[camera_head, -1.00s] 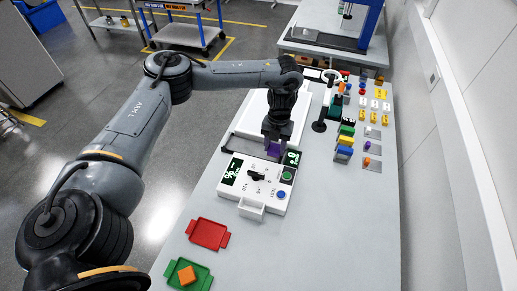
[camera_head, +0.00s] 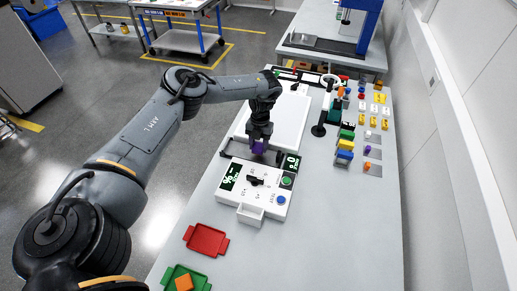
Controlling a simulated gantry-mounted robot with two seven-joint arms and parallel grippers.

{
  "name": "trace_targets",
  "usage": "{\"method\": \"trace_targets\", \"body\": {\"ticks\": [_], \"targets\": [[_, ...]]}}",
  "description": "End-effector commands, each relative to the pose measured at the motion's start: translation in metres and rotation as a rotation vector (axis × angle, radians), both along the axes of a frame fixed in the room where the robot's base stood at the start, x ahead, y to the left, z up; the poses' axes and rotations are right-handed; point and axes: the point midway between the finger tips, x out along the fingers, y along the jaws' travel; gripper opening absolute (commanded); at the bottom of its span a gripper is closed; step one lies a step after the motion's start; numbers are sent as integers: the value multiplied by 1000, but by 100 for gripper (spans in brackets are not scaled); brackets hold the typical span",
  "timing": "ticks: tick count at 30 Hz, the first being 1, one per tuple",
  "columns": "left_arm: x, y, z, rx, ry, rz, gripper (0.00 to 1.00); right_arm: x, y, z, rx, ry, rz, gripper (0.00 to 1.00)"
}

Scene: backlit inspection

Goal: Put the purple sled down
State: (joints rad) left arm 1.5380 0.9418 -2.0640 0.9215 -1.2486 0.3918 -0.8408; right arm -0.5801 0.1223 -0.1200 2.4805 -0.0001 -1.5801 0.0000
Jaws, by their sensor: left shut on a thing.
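The purple sled (camera_head: 258,147) is between the fingers of my left gripper (camera_head: 260,143). The gripper points down and is shut on the sled, near the rear edge of the white control box. My gripper hides part of the sled. I cannot tell whether the sled touches the surface below it. My right gripper is not in view.
The white control box (camera_head: 247,205) has displays, a dial, buttons and a small front bin. A white panel (camera_head: 290,120) lies behind it. Red (camera_head: 206,241) and green (camera_head: 176,279) trays are in front. Colored blocks (camera_head: 345,145) stand to the right. Table space between is clear.

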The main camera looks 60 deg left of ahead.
Motion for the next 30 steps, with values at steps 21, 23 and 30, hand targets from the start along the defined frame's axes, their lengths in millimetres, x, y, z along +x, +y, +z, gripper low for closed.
{"method": "trace_targets", "body": {"ticks": [21,23,30], "targets": [[0,0,-25,0,0,0,66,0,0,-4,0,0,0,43],[0,0,-25,0,0,0,71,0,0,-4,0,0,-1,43],[0,0,-24,0,0,0,71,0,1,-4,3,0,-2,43]]}}
